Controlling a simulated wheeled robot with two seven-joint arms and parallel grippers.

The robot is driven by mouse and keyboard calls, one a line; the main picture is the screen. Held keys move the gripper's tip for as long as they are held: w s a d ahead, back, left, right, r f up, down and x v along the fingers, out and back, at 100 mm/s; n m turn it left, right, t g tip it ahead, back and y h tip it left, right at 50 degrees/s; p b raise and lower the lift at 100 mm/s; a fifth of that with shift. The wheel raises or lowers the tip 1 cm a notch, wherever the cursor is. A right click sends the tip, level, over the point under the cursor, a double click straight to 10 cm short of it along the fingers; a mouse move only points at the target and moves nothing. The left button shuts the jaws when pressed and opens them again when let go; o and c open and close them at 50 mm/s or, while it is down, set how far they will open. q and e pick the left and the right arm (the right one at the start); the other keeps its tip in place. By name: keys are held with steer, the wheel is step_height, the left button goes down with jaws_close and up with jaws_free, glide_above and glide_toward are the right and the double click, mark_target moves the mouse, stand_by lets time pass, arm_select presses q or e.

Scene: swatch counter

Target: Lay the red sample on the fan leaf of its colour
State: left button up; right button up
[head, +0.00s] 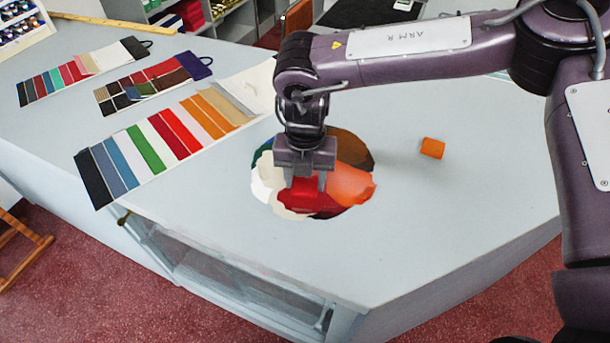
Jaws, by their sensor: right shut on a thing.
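A round fan of coloured leaves lies on the counter, with white, dark green, brown, orange and red leaves showing around my gripper. Its orange leaf (350,186) is on the right and its red leaf (318,203) at the front. My right gripper (306,183) points down over the fan's front part, shut on the red sample (306,187), which shows between the fingers. The sample blends with the red leaf below, so I cannot tell whether they touch. The gripper hides the fan's middle and back. My left gripper is not in view.
An orange block (432,148) lies on the counter (420,220) right of the fan. Striped swatch cards (150,150) lie at the left. The counter's front edge is below the fan. The counter right of the fan is mostly clear.

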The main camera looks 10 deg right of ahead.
mark_target(305, 183)
steer(key=shift+f, duration=0.1)
steer(key=o, duration=0.9)
steer(key=shift+o, duration=0.2)
step_height(305, 183, up, 12)
steer(key=b, duration=0.2)
steer(key=shift+r, duration=0.2)
